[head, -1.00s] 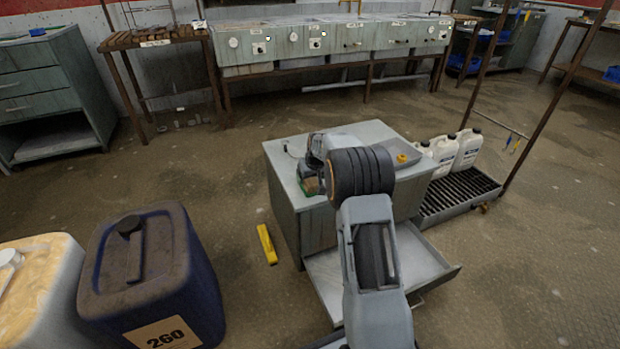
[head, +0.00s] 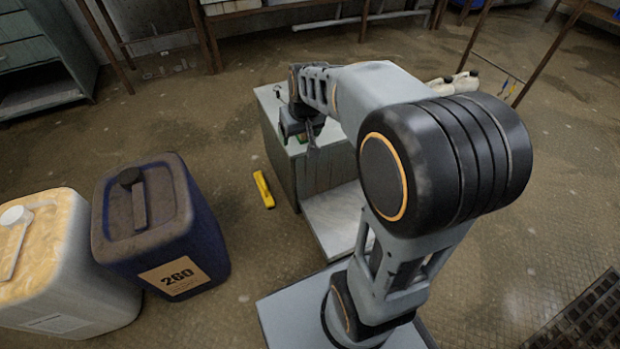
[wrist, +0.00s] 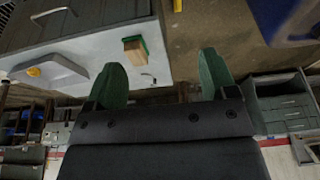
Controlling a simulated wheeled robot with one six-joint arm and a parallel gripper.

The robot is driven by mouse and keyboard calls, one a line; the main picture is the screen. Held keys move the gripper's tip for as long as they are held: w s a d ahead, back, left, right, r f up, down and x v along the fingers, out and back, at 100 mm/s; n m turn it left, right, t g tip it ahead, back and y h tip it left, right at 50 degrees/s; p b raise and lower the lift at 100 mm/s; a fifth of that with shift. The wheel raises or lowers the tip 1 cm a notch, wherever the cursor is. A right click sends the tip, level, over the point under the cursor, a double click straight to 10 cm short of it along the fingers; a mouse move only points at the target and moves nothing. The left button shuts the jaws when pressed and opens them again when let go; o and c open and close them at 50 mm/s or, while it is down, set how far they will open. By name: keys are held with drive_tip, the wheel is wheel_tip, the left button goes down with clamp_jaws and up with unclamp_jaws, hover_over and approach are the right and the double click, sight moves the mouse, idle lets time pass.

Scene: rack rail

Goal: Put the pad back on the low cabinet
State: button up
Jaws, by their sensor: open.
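The low cabinet (head: 318,170) stands ahead, partly hidden by my arm; its pale top (wrist: 85,47) shows in the wrist view. A small tan block with a green layer (wrist: 133,48), apparently the pad, rests on that top near an edge. A bit of green shows under my gripper in the head view, too small to make out. My gripper (wrist: 160,65) is open, with its two green-faced fingers apart and nothing between them. In the wrist view the block is beyond the fingertips and apart from them. In the head view my gripper (head: 302,130) is over the cabinet's left part.
A grey tray (wrist: 45,70) with a yellow item sits on the cabinet top. The drawer (head: 328,215) is pulled out. A yellow object (head: 263,189) lies on the floor left of the cabinet. A blue container (head: 145,215) and a white one (head: 50,260) stand at left.

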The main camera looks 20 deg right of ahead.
drive_tip(key=s+a+f, duration=0.1)
drive_tip(key=s+a, duration=0.1)
drive_tip(key=s, duration=0.5)
drive_tip(key=s+a+f+g, duration=0.1)
drive_tip(key=s+a, duration=0.1)
drive_tip(key=s, duration=0.6)
